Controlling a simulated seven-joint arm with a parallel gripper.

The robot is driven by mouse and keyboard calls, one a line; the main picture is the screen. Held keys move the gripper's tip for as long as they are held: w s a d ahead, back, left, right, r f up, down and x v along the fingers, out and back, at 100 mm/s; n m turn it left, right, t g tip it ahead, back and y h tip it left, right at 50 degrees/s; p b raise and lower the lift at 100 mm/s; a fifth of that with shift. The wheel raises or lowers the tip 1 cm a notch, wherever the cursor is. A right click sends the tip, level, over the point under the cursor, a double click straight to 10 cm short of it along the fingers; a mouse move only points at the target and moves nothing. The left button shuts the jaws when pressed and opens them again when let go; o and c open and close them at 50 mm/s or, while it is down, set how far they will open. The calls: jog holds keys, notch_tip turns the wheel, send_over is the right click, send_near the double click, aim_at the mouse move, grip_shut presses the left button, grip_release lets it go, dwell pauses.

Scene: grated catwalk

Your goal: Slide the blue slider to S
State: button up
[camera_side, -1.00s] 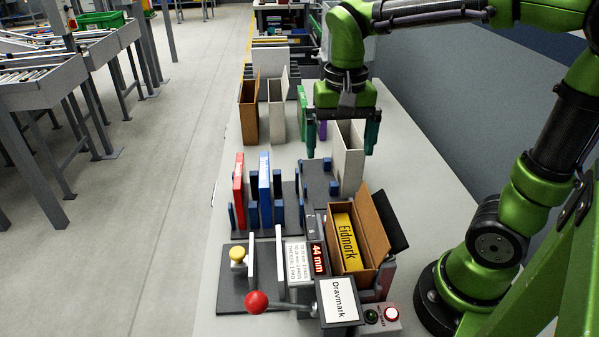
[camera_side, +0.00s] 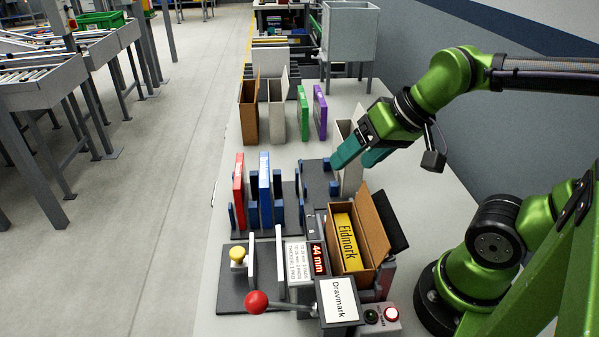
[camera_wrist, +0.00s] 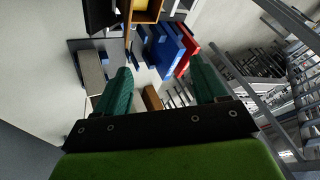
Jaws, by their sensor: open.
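My gripper (camera_side: 354,162) has teal fingers and is open. It is tilted, pointing left and down, beside the upright white box on the right of the table. In the wrist view my gripper (camera_wrist: 161,68) shows its two fingers well apart with nothing held between them. A dark grey plate (camera_side: 318,177) with small blue blocks lies to the left of and below the fingers. A blue block (camera_side: 333,188) stands at its right edge; I cannot tell for sure that it is the slider. A small dark label strip (camera_side: 310,226) with faint letters stands in front of it.
A red case (camera_side: 238,192) and a blue case (camera_side: 265,190) stand in a rack left of the plate. An open brown box (camera_side: 374,225) holds a yellow "Eidmark" case (camera_side: 346,243). A red-knobbed lever (camera_side: 257,302) is at the front. Green and purple cases stand behind.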

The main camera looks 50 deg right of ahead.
jog(key=w+d+f+g, duration=0.1)
jog(key=w, duration=0.1)
jog(key=w+d+g, duration=0.1)
jog(key=w, duration=0.2)
jog(key=w+d+f+m+g, duration=0.1)
jog(key=w+g, duration=0.1)
jog(key=shift+w+d+f, duration=0.15)
jog(key=shift+d+f, duration=0.15)
jog(key=c, duration=1)
jog(key=w+d+f+g, duration=0.1)
jog(key=w, duration=0.1)
jog(key=w+d+f+m+g, duration=0.1)
jog(key=w+d+g, duration=0.1)
jog(key=w+d+f+g, duration=0.1)
jog(key=w, duration=0.1)
jog(key=shift+d+f+m+g, duration=0.3)
grip_shut()
jog(key=s+a+f+g, duration=0.1)
jog(key=s+a+f, duration=0.3)
jog(key=f, duration=0.4)
jog(key=shift+s+f, duration=0.3)
jog(key=shift+s, duration=0.3)
